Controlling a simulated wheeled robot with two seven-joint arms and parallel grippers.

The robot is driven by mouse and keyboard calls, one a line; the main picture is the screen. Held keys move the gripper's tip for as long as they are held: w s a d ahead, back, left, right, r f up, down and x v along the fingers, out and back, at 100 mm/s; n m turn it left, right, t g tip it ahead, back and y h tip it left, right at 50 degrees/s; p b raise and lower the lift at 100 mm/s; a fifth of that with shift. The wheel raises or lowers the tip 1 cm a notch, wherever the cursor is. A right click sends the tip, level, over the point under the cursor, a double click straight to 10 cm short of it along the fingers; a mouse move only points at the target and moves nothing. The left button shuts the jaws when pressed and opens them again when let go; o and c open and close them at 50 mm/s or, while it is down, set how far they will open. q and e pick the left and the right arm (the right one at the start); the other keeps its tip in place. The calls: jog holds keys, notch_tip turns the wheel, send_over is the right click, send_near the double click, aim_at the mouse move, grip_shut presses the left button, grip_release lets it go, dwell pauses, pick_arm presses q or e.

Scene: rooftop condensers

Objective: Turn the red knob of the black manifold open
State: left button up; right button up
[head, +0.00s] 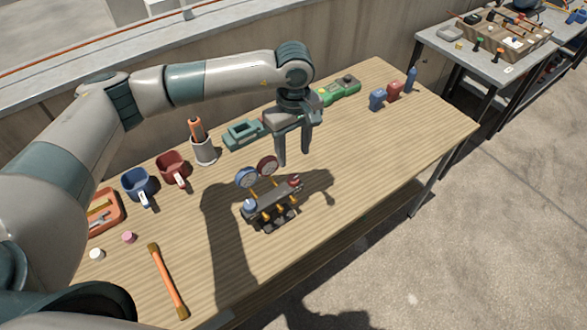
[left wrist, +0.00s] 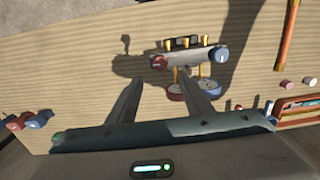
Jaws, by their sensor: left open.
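The dark grey-black manifold (head: 272,203) stands on the wooden table with its valves and yellow fittings; it also shows in the left wrist view (left wrist: 190,58). Its red knob (head: 295,181) is at its right end in the head view and at its left end in the left wrist view (left wrist: 159,62). A blue knob (head: 249,204) is at the other end. My left gripper (head: 294,157) is open and empty, pointing down above the table, behind the manifold and apart from the red knob. My right gripper is in neither view.
A blue gauge (head: 246,177) and a red gauge (head: 267,166) stick up from the manifold. An orange-handled bar (head: 167,280) lies front left. Table right of the manifold is clear.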

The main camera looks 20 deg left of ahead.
aim_at(294, 178)
pick_arm(q)
notch_tip(294, 178, down, 8)
jog(key=p, duration=0.3)
jog(key=shift+f, duration=0.9)
jog(key=c, duration=1.1)
